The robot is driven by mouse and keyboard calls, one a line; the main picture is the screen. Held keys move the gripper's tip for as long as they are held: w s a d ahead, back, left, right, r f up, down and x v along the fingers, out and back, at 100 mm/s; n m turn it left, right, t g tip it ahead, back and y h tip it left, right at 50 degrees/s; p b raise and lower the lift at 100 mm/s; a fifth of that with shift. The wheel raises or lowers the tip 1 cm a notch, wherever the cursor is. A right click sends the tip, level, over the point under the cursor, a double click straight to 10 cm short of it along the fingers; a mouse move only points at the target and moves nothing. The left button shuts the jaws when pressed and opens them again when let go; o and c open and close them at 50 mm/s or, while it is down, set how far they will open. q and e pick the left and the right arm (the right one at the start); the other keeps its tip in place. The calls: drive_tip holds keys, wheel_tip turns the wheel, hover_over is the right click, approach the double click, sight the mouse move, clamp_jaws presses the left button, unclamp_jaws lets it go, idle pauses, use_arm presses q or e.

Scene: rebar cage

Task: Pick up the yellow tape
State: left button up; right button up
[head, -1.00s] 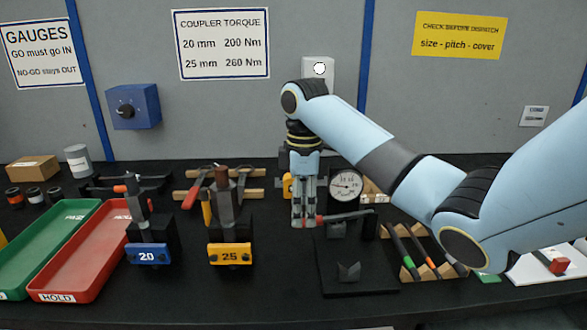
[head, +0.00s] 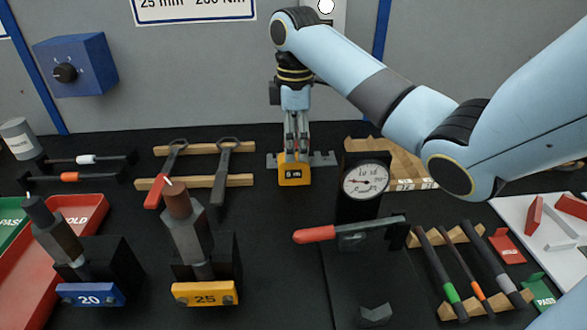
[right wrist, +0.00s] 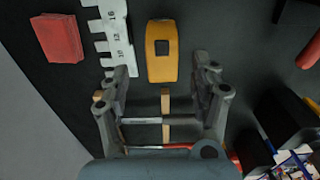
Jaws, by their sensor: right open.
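The yellow tape (head: 293,176), a small case with a dark "5 m" label, stands on the black bench near the back middle. My right gripper (head: 297,150) points down at it, its fingers overlapping the tape's top in the head view. In the right wrist view, the yellow tape (right wrist: 161,67) lies just beyond the open fingers (right wrist: 164,78), lined up with the gap between them. I cannot tell whether a finger touches it. The jaws hold nothing. My left gripper is out of view.
A pale stepped gauge (right wrist: 108,30) lies close beside the tape, with a red block (right wrist: 58,38) farther out. In the head view, a dial gauge (head: 365,181) stands right of the tape, and wrenches on wooden rails (head: 238,180) lie left. Bench between is clear.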

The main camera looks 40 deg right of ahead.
sight(294, 169)
wheel_tip(294, 169, down, 6)
drive_tip(key=shift+a+r, duration=0.15)
drive_tip(key=shift+r, duration=0.1)
clamp_jaws()
idle(0.4)
